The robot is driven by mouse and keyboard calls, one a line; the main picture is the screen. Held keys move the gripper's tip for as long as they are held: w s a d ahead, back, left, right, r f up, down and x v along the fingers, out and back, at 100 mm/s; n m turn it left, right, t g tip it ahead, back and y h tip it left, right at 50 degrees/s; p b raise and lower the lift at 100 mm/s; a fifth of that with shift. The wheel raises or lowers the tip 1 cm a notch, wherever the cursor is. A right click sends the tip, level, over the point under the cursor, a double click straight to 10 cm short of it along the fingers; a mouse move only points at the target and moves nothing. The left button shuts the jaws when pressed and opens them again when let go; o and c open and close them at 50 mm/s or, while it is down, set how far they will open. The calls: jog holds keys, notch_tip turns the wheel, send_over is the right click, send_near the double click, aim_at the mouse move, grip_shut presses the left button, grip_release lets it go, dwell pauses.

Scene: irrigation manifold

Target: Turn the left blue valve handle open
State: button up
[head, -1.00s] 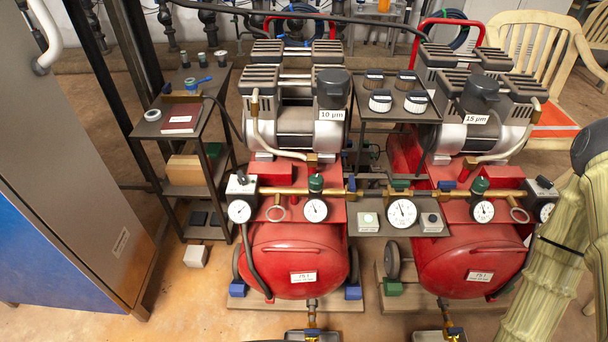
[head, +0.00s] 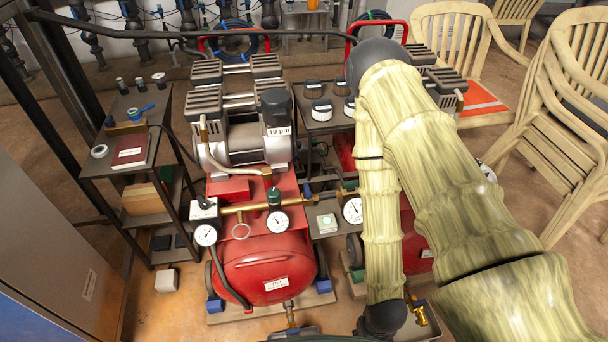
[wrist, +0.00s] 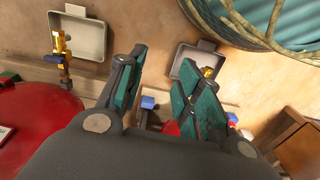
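Two kinds of small blue levers show, and I cannot tell for sure which is meant. The left blue lever (head: 307,188) stands on the brass manifold line between the two compressors. A brass drain valve (head: 289,314) hangs below the left red tank (head: 264,266), cut by the bottom edge.
My arm hides most of the right compressor. A shelf (head: 110,170) stands at the left, stacked chairs (head: 565,130) at the right. Grey trays (wrist: 78,35) lie on the floor under the valves. A coiled hose (wrist: 265,20) is at the wrist view's upper right.

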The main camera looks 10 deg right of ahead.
notch_tip(320, 180, up, 6)
jog(key=w+r+p, duration=0.1)
jog(key=p, duration=0.4)
notch_tip(320, 180, up, 24)
jog(key=p, duration=0.5)
send_over(308, 191)
notch_tip(308, 191, down, 10)
jog(key=shift+f, duration=0.2)
grip_shut()
